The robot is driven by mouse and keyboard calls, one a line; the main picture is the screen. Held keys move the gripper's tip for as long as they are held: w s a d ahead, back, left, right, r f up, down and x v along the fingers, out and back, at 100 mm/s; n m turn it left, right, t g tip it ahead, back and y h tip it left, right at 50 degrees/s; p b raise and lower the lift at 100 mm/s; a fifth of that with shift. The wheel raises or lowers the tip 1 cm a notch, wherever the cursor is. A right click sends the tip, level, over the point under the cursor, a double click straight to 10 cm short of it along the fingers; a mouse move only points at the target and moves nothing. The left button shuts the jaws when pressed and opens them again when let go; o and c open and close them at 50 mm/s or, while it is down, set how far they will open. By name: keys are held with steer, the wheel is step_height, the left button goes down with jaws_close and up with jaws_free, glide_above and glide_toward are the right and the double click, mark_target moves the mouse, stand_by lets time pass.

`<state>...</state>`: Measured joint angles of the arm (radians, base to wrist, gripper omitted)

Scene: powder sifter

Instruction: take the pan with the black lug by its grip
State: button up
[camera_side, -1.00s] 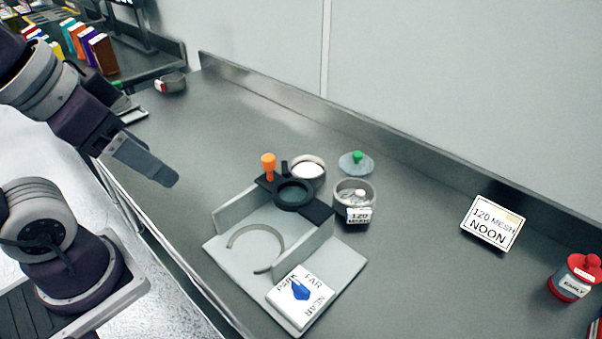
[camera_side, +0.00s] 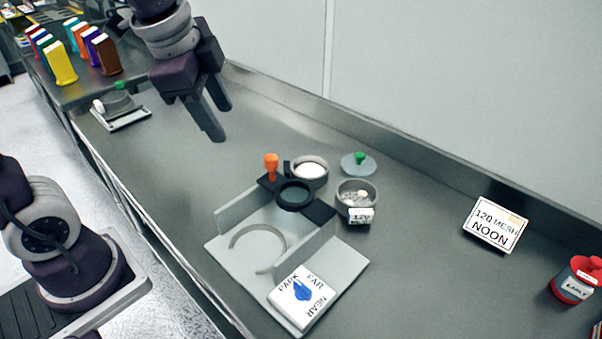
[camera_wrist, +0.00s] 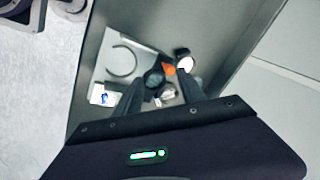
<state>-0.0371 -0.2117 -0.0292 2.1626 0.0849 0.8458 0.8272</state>
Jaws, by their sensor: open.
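The pan (camera_side: 311,171) is a round grey dish with white powder in it, standing behind the sifter fixture. A black upright lug (camera_side: 287,168) is at its left side. In the wrist view the white powder of the pan (camera_wrist: 185,65) shows, with the black lug (camera_wrist: 181,52) beside it. My gripper (camera_side: 219,122) is open and empty, fingers pointing down, above the bench to the left of and behind the pan. In the wrist view my gripper (camera_wrist: 161,90) has its two fingers apart, with the pan beyond them.
Close to the pan are an orange knob (camera_side: 271,164), a black ring (camera_side: 295,195), a labelled dish (camera_side: 357,193) and a green-knobbed lid (camera_side: 359,163). The grey fixture (camera_side: 231,257) lies in front. A sign (camera_side: 496,224) stands right. The bench left of the pan is clear.

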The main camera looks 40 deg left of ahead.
steer(key=w+f+m+g, duration=0.1)
steer(key=w+f+m, duration=0.35)
steer(key=w, duration=0.25)
steer(key=m+g, duration=0.2)
steer(key=m, duration=1)
glide_above(289, 166)
steer(key=d, duration=0.1)
steer(key=shift+y, duration=0.3)
steer(key=f, duration=1.3)
steer(key=shift+s+f, duration=0.35)
steer(key=f, duration=0.4)
steer(key=a+f, duration=0.1)
steer(key=f, duration=0.1)
steer(key=shift+w+f, duration=0.3)
steer(key=shift+r, duration=0.1)
jaws_close()
